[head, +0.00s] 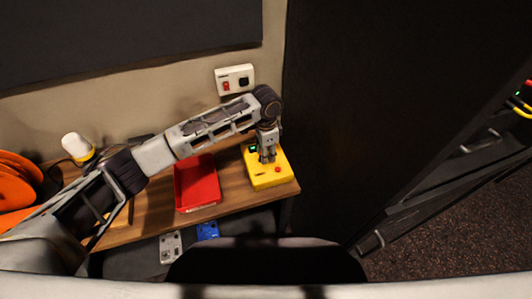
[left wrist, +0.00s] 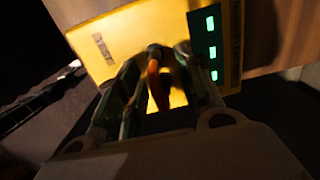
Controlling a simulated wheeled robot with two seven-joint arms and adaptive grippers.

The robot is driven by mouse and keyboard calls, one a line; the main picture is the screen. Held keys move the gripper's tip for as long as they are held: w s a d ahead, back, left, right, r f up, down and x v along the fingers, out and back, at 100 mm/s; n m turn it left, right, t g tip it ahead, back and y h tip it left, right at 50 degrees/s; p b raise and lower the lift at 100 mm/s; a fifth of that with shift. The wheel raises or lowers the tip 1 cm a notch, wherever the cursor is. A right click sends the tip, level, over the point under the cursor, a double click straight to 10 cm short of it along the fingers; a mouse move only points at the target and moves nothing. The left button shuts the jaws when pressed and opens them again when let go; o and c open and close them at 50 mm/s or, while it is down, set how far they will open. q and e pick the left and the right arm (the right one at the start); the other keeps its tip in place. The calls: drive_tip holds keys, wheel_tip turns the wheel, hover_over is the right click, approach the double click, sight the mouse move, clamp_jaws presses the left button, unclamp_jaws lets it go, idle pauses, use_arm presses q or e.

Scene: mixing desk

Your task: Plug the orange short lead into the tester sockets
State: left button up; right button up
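The yellow tester (head: 272,178) sits at the right end of the wooden desk, with a small green display and a red button. My left gripper (head: 267,157) points down over its top, very near or touching it. In the left wrist view, the tester (left wrist: 105,45) has a dark strip with several green lights. The orange lead (left wrist: 155,82), with dark parts, shows between the fingers of my left gripper (left wrist: 157,62). Blur and shadow hide whether the fingers press on the lead and whether its plugs are in the sockets. My right gripper is not in view.
A red tray (head: 197,184) lies left of the tester. A wall plate (head: 235,79) with a red switch is behind. An orange cable reel (head: 15,180) and a white-and-yellow item (head: 77,147) stand at the left. A dark cabinet (head: 370,110) rises to the right of the desk.

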use_arm(q)
wheel_tip(320, 180, up, 11)
drive_tip(key=shift+r, duration=0.15)
idle(0.4)
idle(0.6)
